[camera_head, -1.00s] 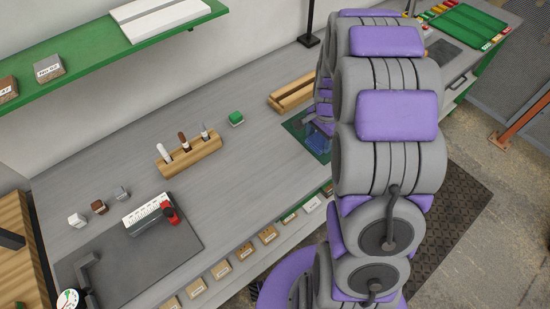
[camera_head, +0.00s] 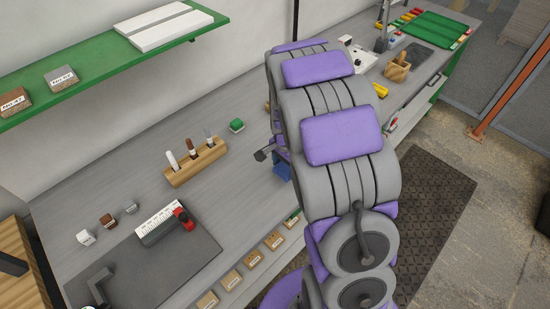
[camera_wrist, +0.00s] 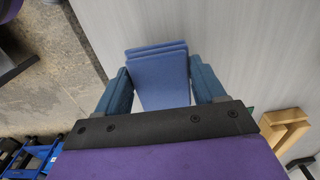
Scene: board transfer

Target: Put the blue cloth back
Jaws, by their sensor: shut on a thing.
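The blue cloth (camera_wrist: 160,72) is a folded, layered pad between the two teal fingers of my gripper (camera_wrist: 160,88) in the wrist view. My gripper is shut on it, with a finger on each side, and the cloth sticks out past the fingertips over the grey worktop. In the head view a small patch of the blue cloth (camera_head: 283,172) shows beside my arm, near the front of the bench. My arm hides most of the gripper there, and the cloth's height above the worktop is unclear.
A green shelf (camera_head: 90,75) overhangs the back.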

